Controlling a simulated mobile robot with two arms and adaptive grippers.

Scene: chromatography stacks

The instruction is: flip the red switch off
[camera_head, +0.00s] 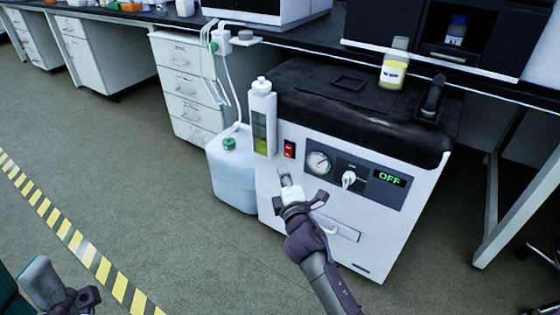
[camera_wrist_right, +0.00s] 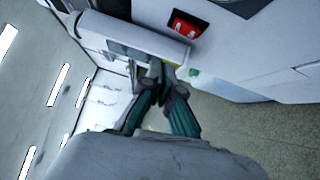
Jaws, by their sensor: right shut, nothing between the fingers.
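The red switch (camera_head: 290,149) is a small rocker on the upper left of the white pump cabinet's front (camera_head: 390,235), left of a round gauge. It also shows near the top of the right wrist view (camera_wrist_right: 186,26). A green display (camera_head: 390,179) on the panel reads OFF. My right gripper (camera_head: 284,175) is shut and empty, close in front of the cabinet, just below the switch and apart from it. Its fingers (camera_wrist_right: 160,80) meet in the wrist view. Part of my left gripper (camera_head: 42,282) shows at the lower left; its fingertips are unclear.
A white jug (camera_head: 232,175) sits on the floor beside the cabinet. A yellow bottle (camera_head: 394,68) stands on the black top. Open floor lies at left.

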